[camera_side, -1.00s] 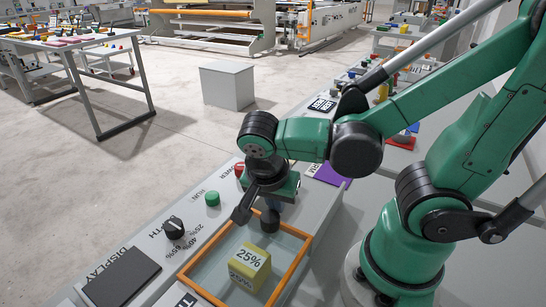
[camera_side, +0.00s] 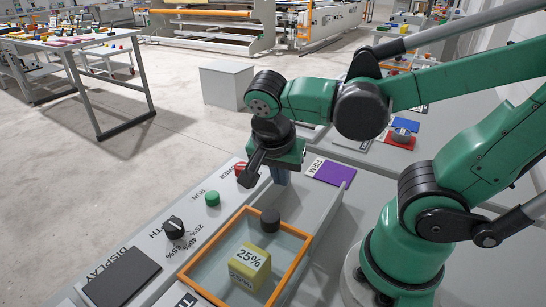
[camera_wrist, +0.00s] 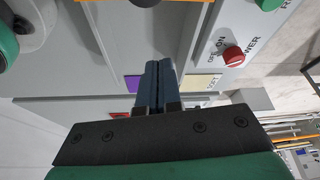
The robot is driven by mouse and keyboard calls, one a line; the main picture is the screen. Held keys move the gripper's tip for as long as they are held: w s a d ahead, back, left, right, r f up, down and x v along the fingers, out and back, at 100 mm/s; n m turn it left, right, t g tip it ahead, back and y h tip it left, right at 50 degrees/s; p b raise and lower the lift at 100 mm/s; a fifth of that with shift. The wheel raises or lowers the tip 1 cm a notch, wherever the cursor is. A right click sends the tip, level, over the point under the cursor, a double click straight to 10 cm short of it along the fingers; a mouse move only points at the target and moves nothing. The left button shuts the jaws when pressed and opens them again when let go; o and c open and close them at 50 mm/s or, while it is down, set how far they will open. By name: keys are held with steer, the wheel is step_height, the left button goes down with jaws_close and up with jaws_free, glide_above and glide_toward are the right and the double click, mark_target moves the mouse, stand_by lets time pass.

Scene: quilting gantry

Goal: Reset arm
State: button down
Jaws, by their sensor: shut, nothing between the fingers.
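My gripper (camera_side: 281,176) hangs from the green arm above the console, near the back edge of the orange-framed tray. In the wrist view my gripper (camera_wrist: 158,66) has its two dark blue fingers pressed together with nothing between them. A yellow block marked 25% (camera_side: 250,266) sits in the tray (camera_side: 206,251). A dark round knob or peg (camera_side: 270,220) stands by the tray's back right part, below and apart from my fingers.
A purple FIRM pad (camera_side: 330,173) lies behind my gripper. A grey box (camera_side: 226,85) stands on the floor beyond.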

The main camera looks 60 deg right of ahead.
steer(key=v, duration=0.6)
steer(key=w+f+n+t+y, duration=0.3)
steer(key=w+n+t+y, duration=0.1)
steer(key=n, duration=1.1)
steer(key=shift+w+d+f+t, duration=0.25)
steer(key=shift+w+t, duration=0.55)
steer(key=shift+t, duration=0.4)
